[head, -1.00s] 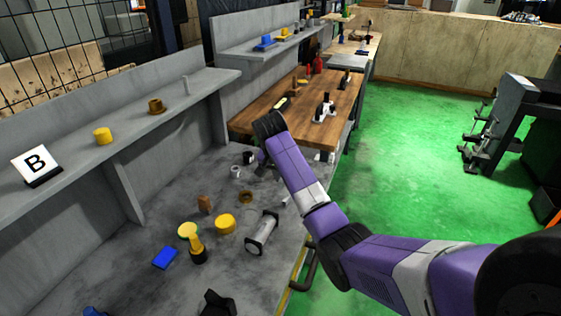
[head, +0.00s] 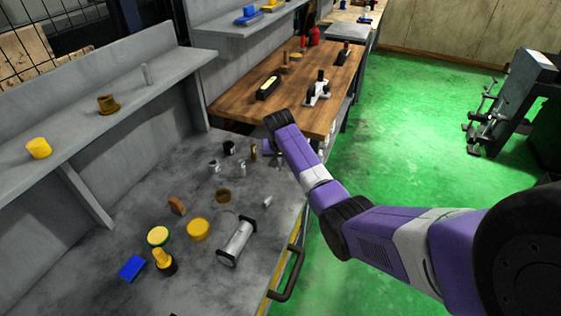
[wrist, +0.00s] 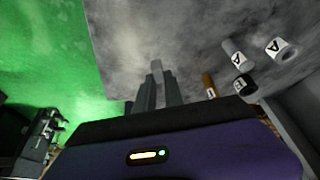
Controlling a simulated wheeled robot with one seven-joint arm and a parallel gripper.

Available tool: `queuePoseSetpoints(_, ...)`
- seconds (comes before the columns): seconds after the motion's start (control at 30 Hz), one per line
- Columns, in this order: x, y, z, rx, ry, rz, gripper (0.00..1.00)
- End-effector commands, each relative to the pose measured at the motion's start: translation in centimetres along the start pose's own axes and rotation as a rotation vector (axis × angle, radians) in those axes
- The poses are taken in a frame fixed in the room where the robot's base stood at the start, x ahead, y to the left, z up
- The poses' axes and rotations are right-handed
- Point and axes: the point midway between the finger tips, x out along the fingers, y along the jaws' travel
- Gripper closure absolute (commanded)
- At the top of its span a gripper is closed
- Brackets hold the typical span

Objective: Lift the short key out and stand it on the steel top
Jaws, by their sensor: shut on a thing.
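My gripper (wrist: 158,88) points down over the grey steel top (wrist: 125,35) in the wrist view. Its fingers are shut on a small light-grey piece (wrist: 156,65), which looks like the short key. The piece sticks out past the fingertips; whether it touches the surface I cannot tell. In the head view my gripper (head: 272,156) is partly hidden behind my arm at the far right part of the steel top (head: 85,255), and the held piece cannot be made out there.
Near the gripper stand a brown cylinder (head: 253,151), a grey cylinder (head: 242,168), a black ring (head: 228,148) and a light ring (head: 214,167). A small white piece (head: 267,202) and a large grey cylinder (head: 237,241) lie nearer. A wooden table (head: 240,105) adjoins behind.

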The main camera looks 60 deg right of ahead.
Motion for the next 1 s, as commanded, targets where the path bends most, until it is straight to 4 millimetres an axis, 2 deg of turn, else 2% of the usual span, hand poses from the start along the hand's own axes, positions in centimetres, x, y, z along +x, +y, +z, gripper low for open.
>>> queuePoseSetpoints(0.5,5.0,0.0,2.1,0.002,0.001,0.0,1.0)
queuePoseSetpoints(0.7,5.6,0.0,2.4,0.001,0.001,0.0,1.0)
queuePoseSetpoints(1.0,5.6,0.0,2.4,0.001,0.001,0.0,1.0)
